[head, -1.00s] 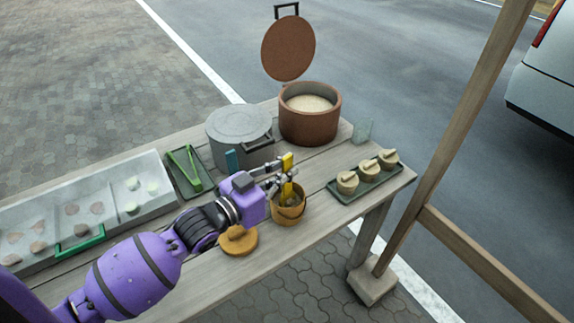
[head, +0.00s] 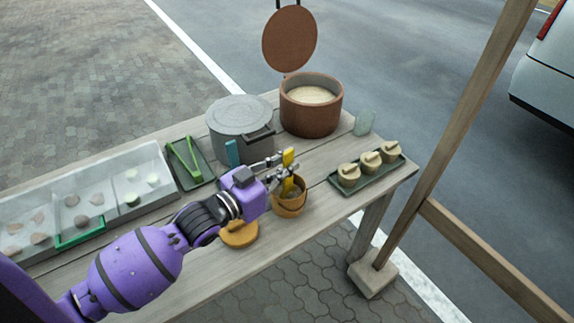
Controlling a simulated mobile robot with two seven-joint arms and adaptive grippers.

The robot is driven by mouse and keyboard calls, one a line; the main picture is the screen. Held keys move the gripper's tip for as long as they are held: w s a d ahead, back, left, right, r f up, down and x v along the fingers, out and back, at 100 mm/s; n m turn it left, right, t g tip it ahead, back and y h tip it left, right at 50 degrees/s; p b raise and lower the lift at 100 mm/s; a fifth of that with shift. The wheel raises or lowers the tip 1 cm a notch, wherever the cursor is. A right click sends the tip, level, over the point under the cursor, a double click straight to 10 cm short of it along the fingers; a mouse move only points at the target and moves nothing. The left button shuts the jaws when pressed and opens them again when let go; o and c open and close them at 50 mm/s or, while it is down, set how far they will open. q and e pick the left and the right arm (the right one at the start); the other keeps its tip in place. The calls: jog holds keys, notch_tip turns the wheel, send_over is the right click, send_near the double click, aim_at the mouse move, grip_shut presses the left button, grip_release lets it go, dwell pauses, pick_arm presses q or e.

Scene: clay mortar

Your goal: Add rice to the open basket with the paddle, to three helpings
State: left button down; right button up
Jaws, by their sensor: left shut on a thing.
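My left gripper (head: 284,167) is shut on the yellow handle of the paddle (head: 288,157), just above the open basket (head: 289,206). The paddle's lower end is at the basket's mouth, partly hidden by the gripper. The basket is small, round and tan, and stands upright near the table's front edge. Something dim shows inside it, but I cannot tell how much rice it holds. The rice (head: 312,94) is pale and lies in the brown pot (head: 309,119) at the back, whose round lid (head: 290,40) stands raised behind it. My right gripper is out of view.
A tan basket lid (head: 239,233) lies left of the basket. A grey lidded pot (head: 240,118) stands behind my gripper. A green tray (head: 345,185) with three lidded baskets is at right, near a glass (head: 364,123). Green tongs (head: 186,158) and a clear-covered case (head: 150,172) are at left.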

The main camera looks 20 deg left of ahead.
aim_at(287, 152)
pick_arm(q)
jog(key=shift+f, duration=0.45)
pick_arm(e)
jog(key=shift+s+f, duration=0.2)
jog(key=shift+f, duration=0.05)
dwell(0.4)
pick_arm(q)
notch_tip(287, 152, up, 7)
jog(key=p, duration=0.4)
jog(key=shift+r+p, duration=0.4)
jog(key=shift+p, duration=0.15)
notch_tip(287, 152, up, 4)
jog(key=p, duration=0.2)
jog(key=shift+r+p, duration=0.15)
jog(key=shift+p, duration=0.15)
jog(key=shift+r+p, duration=0.45)
jog(key=shift+r, duration=0.25)
jog(key=shift+f, duration=0.15)
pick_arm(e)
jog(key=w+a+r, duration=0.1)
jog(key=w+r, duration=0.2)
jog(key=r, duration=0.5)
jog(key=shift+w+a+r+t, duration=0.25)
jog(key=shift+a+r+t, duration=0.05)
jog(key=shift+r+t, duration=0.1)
